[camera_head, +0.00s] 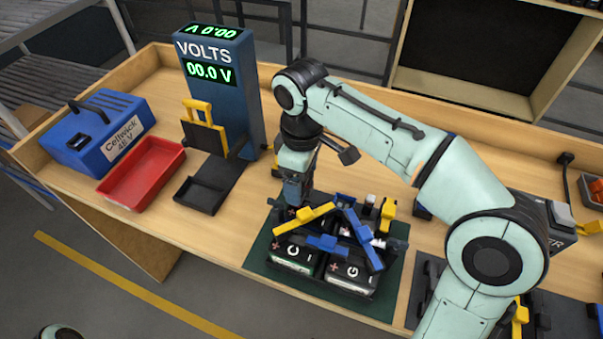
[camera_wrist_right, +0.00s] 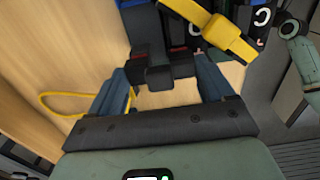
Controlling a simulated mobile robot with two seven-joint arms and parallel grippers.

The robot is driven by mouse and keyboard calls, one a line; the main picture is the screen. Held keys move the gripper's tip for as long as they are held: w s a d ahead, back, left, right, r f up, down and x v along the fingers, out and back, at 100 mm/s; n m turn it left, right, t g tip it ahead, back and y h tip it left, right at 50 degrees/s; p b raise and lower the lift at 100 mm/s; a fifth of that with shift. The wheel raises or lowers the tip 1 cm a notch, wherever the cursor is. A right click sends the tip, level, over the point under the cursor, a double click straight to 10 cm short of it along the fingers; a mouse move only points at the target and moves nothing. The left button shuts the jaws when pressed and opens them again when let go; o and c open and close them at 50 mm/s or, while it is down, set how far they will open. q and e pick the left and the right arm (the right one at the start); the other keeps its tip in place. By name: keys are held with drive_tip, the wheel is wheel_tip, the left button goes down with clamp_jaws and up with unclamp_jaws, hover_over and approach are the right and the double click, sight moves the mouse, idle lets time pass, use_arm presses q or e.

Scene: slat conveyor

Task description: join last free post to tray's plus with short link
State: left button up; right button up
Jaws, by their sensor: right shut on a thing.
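My right gripper (camera_head: 294,200) points down at the back left of the battery tray (camera_head: 272,246). In the right wrist view its two blue fingers stand on either side of a dark blocky piece (camera_wrist_right: 165,77). I cannot tell whether this piece is the short link. The tray holds several dark batteries, with "C" (camera_head: 293,255) and "G" (camera_head: 350,272) labels showing. A yellow link (camera_head: 303,219) slants across the top and also shows in the wrist view (camera_wrist_right: 228,36). Blue links (camera_head: 362,240) lie to its right. The gripper and links hide most posts. My left gripper is out of view.
A blue voltmeter (camera_head: 222,105) reading 00.0 V stands behind left, with a yellow-handled piece (camera_head: 203,128) before it.

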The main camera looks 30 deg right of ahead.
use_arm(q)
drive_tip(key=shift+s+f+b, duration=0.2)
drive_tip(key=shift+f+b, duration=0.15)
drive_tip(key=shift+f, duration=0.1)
use_arm(e)
drive_tip(key=shift+f, duration=0.7)
drive_tip(key=o, duration=0.9)
use_arm(q)
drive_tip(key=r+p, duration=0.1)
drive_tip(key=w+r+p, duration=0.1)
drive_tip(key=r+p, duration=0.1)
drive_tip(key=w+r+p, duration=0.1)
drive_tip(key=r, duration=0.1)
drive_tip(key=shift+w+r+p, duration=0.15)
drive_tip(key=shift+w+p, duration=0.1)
drive_tip(key=shift+p, duration=0.05)
use_arm(e)
wheel_tip(320, 180, up, 13)
drive_tip(key=shift+r, duration=0.2)
